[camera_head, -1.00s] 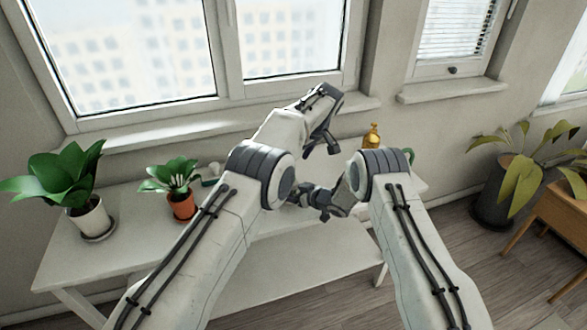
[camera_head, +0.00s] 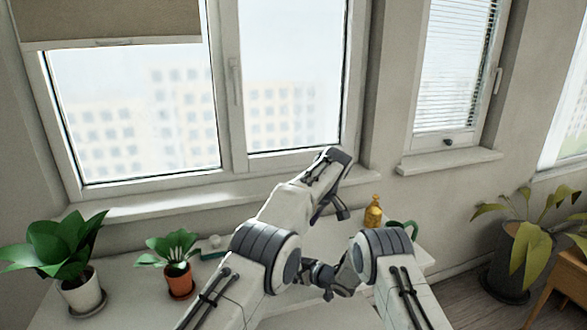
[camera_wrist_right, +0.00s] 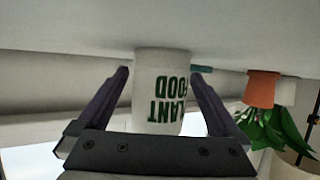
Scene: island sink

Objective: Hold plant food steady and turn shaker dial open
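The plant food container (camera_wrist_right: 162,90) is white with green "PLANT FOOD" lettering, upside down in the right wrist view. It stands between the two fingers of my right gripper (camera_wrist_right: 162,78), which look open with narrow gaps beside it. In the head view the container is hidden behind my arms. My right gripper (camera_head: 316,273) points left there, low over the white table. My left gripper (camera_head: 338,208) hangs higher and farther back, angled down; its finger opening is not clear. The shaker dial cannot be made out.
On the table (camera_head: 125,295) stand a plant in a white pot (camera_head: 83,290), a plant in an orange pot (camera_head: 179,281), an amber bottle (camera_head: 373,213) and a green-handled item (camera_head: 405,229). A small teal item (camera_head: 213,254) lies near the window sill. A large potted plant (camera_head: 520,262) stands right.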

